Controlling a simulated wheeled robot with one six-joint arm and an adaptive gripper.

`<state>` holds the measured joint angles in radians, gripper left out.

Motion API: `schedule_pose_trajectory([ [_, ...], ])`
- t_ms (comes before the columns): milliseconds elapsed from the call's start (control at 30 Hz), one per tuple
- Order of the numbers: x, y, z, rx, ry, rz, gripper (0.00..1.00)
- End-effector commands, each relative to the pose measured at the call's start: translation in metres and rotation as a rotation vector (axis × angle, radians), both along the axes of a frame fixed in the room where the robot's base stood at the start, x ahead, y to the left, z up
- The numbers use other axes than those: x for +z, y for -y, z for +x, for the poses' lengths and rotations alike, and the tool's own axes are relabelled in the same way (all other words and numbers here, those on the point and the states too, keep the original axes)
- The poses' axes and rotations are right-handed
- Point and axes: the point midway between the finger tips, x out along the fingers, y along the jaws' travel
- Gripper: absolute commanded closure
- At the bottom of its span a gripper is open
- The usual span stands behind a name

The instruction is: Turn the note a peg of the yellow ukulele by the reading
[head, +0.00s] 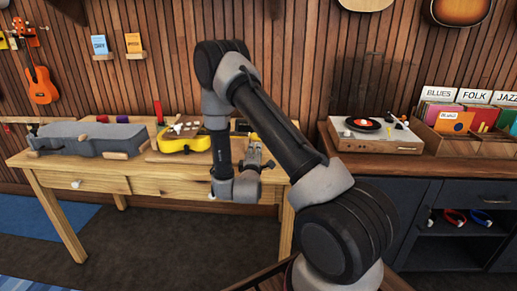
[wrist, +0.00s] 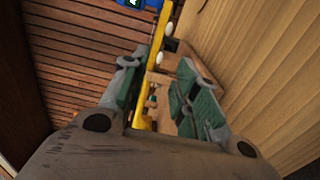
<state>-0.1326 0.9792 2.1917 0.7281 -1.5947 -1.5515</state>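The yellow ukulele (head: 183,140) lies on the wooden workbench, its body in the head view and its neck end hidden behind my arm. In the wrist view a narrow yellow part of it (wrist: 166,20) runs down toward the space between my fingers. White tuning pegs (wrist: 168,28) stick out along its side. My gripper (wrist: 156,88) is open, its green-padded fingers apart, with nothing clearly clamped. In the head view my gripper (head: 254,158) is at the bench's right end. A blue device with a lit letter, perhaps a tuner (wrist: 132,3), is cut off at the wrist view's top.
A grey case (head: 90,138) lies on the workbench (head: 105,167) at left. A record player (head: 375,135) and a crate of records (head: 460,125) stand on the dark cabinet at right. A wooden support (wrist: 190,65) is close beside my right finger.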

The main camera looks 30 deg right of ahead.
Motion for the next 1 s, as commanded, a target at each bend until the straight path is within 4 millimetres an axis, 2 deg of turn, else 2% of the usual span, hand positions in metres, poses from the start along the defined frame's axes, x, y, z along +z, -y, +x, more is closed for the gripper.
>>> schedule_pose_trajectory([
  [100,0.000,0.013,0.018,-0.002,0.002,0.002,0.70],
  [300,0.000,0.027,0.039,0.000,0.001,0.003,0.70],
  [633,0.000,0.030,0.044,0.001,0.000,0.004,0.70],
  [667,0.000,0.030,0.044,0.001,0.000,0.004,0.72],
  [800,0.000,0.030,0.044,0.001,0.000,0.004,0.97],
  [833,0.000,0.030,0.044,0.001,0.000,0.004,1.00],
  [1000,0.000,0.030,0.044,0.001,0.000,0.004,1.00],
])
